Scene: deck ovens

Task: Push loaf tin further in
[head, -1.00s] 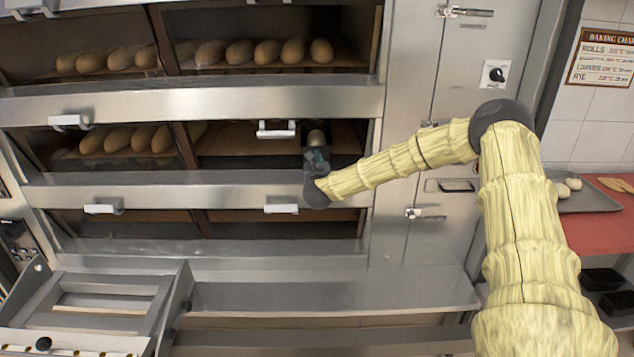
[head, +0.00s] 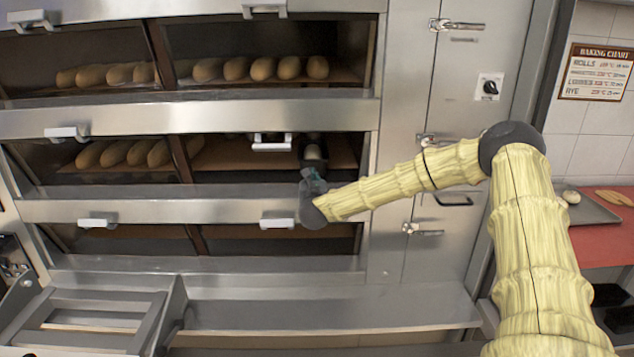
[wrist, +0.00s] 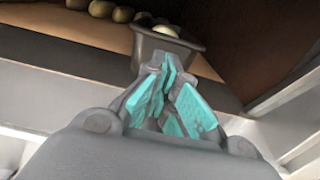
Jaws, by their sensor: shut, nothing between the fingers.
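The dark grey loaf tin (head: 313,166) stands in the right-hand opening of the middle oven deck, near its right end. A pale rounded top shows inside it. In the wrist view the tin (wrist: 149,44) is upright on the brown deck floor, straight ahead of my fingers. My gripper (head: 313,178) is at the deck's front edge, just before the tin. In the wrist view my gripper (wrist: 168,62) has its teal-padded fingers together and empty. The fingertips overlap the tin's near wall, so I cannot tell whether they touch it.
A white handle (head: 271,142) hangs just left of the tin at the opening's upper edge. Loaves (head: 125,153) lie in the left part of this deck, and more loaves (head: 262,68) fill the deck above. The deck floor (head: 228,155) left of the tin is clear.

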